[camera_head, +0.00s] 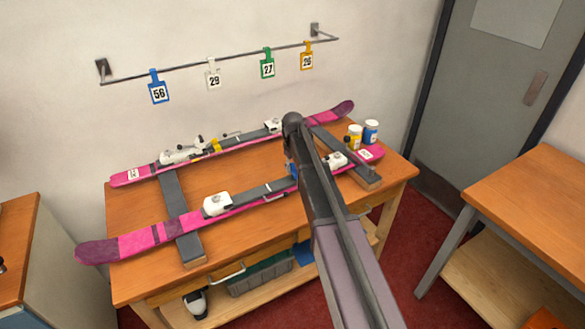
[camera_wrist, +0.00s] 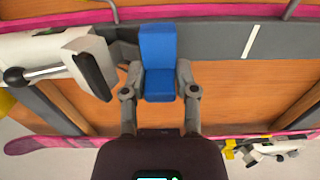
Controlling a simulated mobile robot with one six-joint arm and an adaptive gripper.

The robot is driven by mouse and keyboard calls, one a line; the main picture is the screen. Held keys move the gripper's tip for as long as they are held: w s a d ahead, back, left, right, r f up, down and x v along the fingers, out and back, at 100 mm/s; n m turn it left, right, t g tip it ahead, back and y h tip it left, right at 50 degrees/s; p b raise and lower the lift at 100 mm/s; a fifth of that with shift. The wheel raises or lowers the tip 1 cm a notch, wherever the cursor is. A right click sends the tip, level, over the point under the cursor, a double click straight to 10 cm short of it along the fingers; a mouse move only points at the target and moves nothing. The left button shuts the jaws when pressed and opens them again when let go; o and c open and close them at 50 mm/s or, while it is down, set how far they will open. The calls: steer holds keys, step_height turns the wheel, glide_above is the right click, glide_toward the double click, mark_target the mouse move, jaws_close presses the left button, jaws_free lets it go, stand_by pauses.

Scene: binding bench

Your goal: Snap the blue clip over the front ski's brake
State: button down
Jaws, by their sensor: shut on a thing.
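My gripper (camera_wrist: 158,88) is shut on the blue clip (camera_wrist: 157,62), which sits between the two fingertips in the wrist view. In the head view, a sliver of blue clip (camera_head: 290,168) shows beside my arm. The front ski (camera_head: 140,238) is pink and lies across the near side of the bench. Its grey binding plate (camera_wrist: 215,38) passes behind the clip in the wrist view. A white binding piece (camera_wrist: 55,55) with a lever is left of the clip. I cannot tell whether the clip touches the ski, and I cannot make out the front brake.
The rear ski (camera_head: 130,178) carries a yellow clip (camera_head: 215,146). Dark supports (camera_head: 178,205) hold both skis above the wooden bench (camera_head: 240,232). Yellow (camera_head: 355,132) and blue (camera_head: 371,130) jars stand at the right. Numbered tags hang on a wall rail (camera_head: 190,66).

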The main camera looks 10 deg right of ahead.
steer(key=shift+f+b, duration=0.9)
stand_by(0.3)
steer(key=shift+c, duration=1.5)
jaws_free()
steer(key=o, duration=0.3)
steer(key=shift+r, duration=0.25)
steer(key=shift+r+p, duration=4.8)
steer(key=shift+p, duration=0.25)
